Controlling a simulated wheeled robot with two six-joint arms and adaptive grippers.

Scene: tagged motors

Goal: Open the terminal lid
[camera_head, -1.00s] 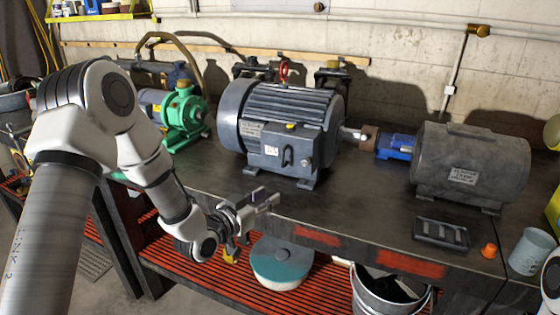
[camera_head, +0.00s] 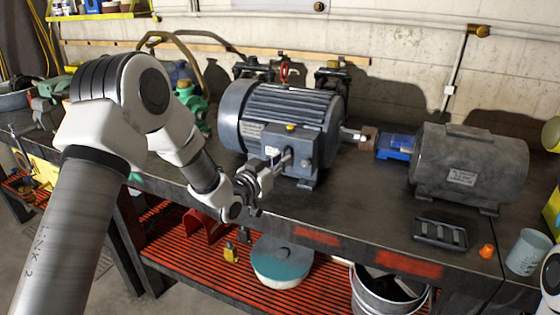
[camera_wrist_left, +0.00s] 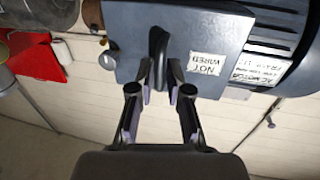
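The large grey-blue motor (camera_head: 292,104) stands on the bench in the head view, with a terminal box on its front. The box's terminal lid (camera_wrist_left: 213,38) fills the upper middle of the left wrist view and bears a "NOT WIRED" label (camera_wrist_left: 207,63). A black loop handle (camera_wrist_left: 158,48) stands out from the lid. My right gripper is not in view.
A second dark grey motor (camera_head: 468,165) stands to the right, joined by a blue coupling (camera_head: 395,146). A black tray (camera_head: 440,233), an orange cap (camera_head: 487,251) and a pale cup (camera_head: 529,252) sit near the front edge. A green pump is partly behind my left arm.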

